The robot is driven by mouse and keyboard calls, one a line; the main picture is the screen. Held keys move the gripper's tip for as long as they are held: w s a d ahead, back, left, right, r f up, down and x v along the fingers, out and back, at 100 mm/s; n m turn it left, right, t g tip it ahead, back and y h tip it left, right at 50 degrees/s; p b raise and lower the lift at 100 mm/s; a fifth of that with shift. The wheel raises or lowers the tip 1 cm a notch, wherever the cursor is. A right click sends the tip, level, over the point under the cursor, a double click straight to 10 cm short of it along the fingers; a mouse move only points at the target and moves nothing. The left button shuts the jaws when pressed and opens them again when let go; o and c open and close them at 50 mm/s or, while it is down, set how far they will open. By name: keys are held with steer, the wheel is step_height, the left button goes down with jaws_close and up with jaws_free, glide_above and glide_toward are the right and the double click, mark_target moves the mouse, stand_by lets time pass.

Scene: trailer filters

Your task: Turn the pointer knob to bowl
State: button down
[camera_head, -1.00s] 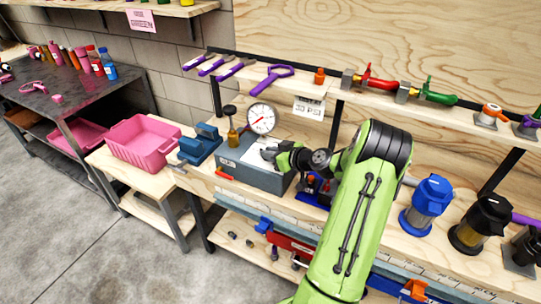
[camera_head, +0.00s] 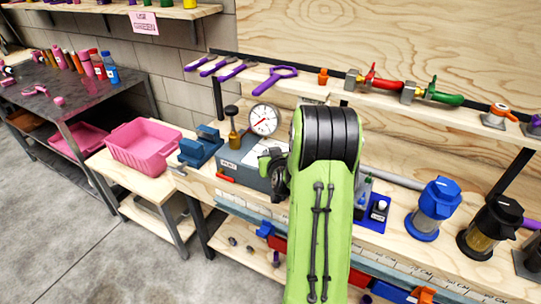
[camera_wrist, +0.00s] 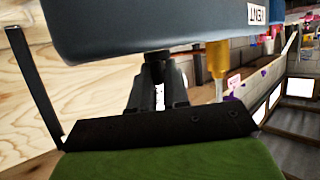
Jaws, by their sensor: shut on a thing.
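The grey-blue test box (camera_head: 236,166) stands on the bench with a round white dial gauge (camera_head: 264,120) and a brass post with a black top (camera_head: 233,125) at its back. My gripper (camera_head: 272,160) is at the right part of the box top, mostly hidden by my green arm. In the wrist view, the box (camera_wrist: 150,25) fills the top and bears a VENT label (camera_wrist: 258,14). My gripper's dark fingers (camera_wrist: 157,62) reach up to the box and are close together, shut on the pointer knob. The knob itself is hidden, so its pointing direction cannot be told.
A blue vise (camera_head: 201,146) and a pink bin (camera_head: 146,146) stand left of the box. Blue (camera_head: 433,207) and black (camera_head: 488,225) filter units stand right. A shelf with purple wrenches (camera_head: 268,76) and valves (camera_head: 431,93) runs behind.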

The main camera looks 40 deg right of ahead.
stand_by(0.4)
steer(key=c, duration=1.2)
jaws_free()
steer(key=b+v, duration=0.6)
steer(key=v, duration=0.9)
steer(key=shift+s+a+r, duration=0.2)
steer(key=shift+s+a, duration=0.05)
